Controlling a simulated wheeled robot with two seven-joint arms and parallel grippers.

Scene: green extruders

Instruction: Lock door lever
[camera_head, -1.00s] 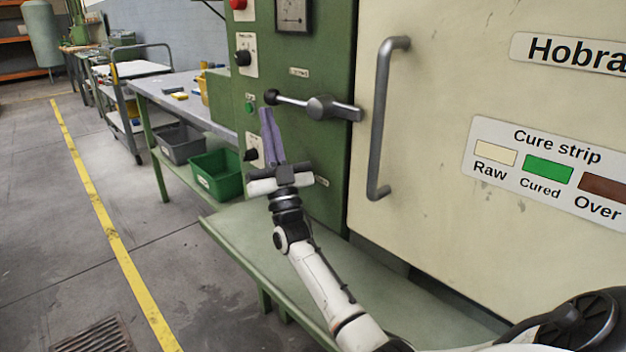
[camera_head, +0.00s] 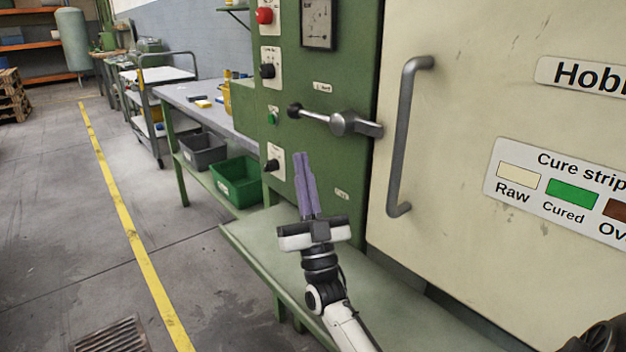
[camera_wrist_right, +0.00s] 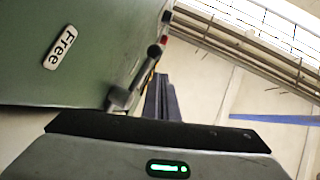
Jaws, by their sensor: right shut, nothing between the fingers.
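The door lever (camera_head: 342,123) is a grey metal hub on the green panel beside the cream door. Its arm runs left to a black ball knob (camera_head: 294,110), lying close to horizontal, and its stubby right end reaches the door's edge. My right gripper (camera_head: 302,155) points up below the knob, with its two purple fingers together and empty, apart from the lever. In the right wrist view the fingers (camera_wrist_right: 160,98) stand beside the lever's knob (camera_wrist_right: 154,50) and hub (camera_wrist_right: 118,98). My left gripper is not in view.
A label reading "Free" (camera_wrist_right: 61,47) is on the green panel. A vertical door handle (camera_head: 402,140) stands right of the lever. The panel has a red button (camera_head: 264,15), black knobs and a gauge (camera_head: 319,22). A green ledge (camera_head: 262,232) lies below; floor at left is open.

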